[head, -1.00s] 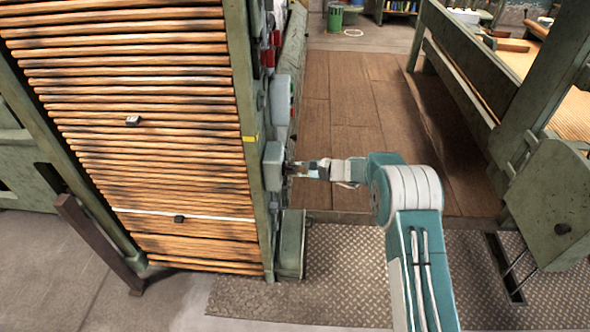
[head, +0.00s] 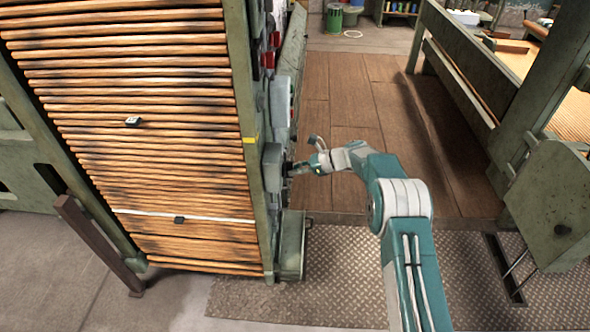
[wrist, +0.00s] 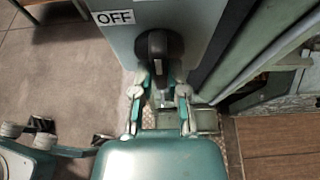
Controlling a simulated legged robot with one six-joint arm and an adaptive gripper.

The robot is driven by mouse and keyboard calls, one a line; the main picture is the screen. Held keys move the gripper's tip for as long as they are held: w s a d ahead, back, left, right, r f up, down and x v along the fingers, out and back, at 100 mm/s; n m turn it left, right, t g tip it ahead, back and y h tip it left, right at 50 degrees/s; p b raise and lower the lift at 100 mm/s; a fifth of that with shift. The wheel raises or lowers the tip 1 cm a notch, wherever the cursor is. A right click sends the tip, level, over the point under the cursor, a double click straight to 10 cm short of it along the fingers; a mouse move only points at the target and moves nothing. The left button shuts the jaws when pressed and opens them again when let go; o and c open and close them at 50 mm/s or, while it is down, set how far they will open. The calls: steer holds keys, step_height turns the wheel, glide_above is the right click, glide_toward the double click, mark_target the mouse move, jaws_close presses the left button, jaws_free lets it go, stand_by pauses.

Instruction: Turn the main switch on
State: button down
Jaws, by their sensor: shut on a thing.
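The main switch is a grey box (head: 272,167) on the side of the green machine post in the head view. In the wrist view its grey face (wrist: 196,18) carries a white OFF label (wrist: 113,18) at upper left and a black rounded handle (wrist: 157,52). My gripper (head: 290,169) reaches the box from the right. In the wrist view both fingers of my gripper (wrist: 160,92) close around the lower end of the handle, partly hiding it. No ON label is visible.
Other boxes with red parts (head: 269,58) sit higher on the same post. Stacked wooden slats (head: 150,140) fill the frame to the left. A plank floor (head: 345,100) and metal plate (head: 375,270) lie clear below; a green frame (head: 540,105) stands at right.

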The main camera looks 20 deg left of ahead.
steer(key=shift+f, duration=0.1)
stand_by(0.4)
steer(key=c, duration=0.7)
jaws_free()
steer(key=shift+o, duration=0.2)
steer(key=shift+w+a, duration=0.1)
steer(key=shift+a, duration=0.05)
steer(key=v, duration=1.1)
steer(key=shift+w+d, duration=0.2)
steer(key=shift+d, duration=0.2)
